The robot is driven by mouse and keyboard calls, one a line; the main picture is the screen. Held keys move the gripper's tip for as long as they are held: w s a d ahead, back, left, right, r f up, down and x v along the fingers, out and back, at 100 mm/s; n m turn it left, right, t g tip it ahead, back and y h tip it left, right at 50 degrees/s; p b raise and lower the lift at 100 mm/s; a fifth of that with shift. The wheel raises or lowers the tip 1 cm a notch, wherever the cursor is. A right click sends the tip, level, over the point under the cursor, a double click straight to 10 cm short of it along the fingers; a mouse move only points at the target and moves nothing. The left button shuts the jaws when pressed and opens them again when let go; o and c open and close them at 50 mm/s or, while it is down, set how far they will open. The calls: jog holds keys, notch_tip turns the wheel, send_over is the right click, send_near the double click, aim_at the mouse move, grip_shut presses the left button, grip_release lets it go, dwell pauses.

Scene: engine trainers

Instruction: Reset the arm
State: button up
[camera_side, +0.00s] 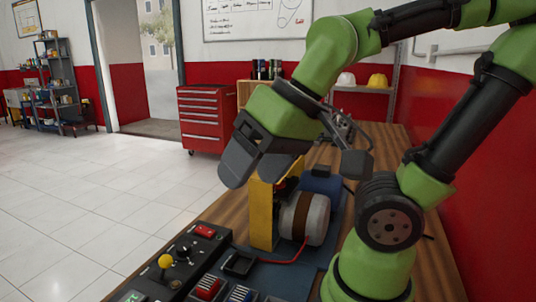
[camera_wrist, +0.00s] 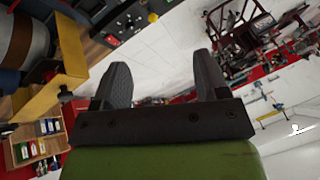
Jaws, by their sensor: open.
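My gripper (camera_side: 258,170) hangs in the side view above the left edge of the wooden bench, beside and above a yellow bracket (camera_side: 263,215). Its two dark jaws are apart with nothing between them. In the wrist view my gripper (camera_wrist: 165,80) also shows both fingers spread and empty, with floor and workshop behind them. The yellow bracket also shows at the left of the wrist view (camera_wrist: 48,102). A white-grey cylinder (camera_side: 305,218) with a brown band lies right of the bracket. My arm partly hides what is behind it.
A control panel (camera_side: 180,262) with a yellow-knobbed lever (camera_side: 165,262) stands at the bench's front left. A red cable (camera_side: 285,261) and small trays lie in front of the cylinder. A red tool cabinet (camera_side: 208,118) stands behind. The tiled floor (camera_side: 90,200) at left is open.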

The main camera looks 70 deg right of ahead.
jog(key=shift+s+d+r+t, duration=0.4)
jog(key=shift+s+r+t, duration=0.3)
jog(key=shift+s+r, duration=0.1)
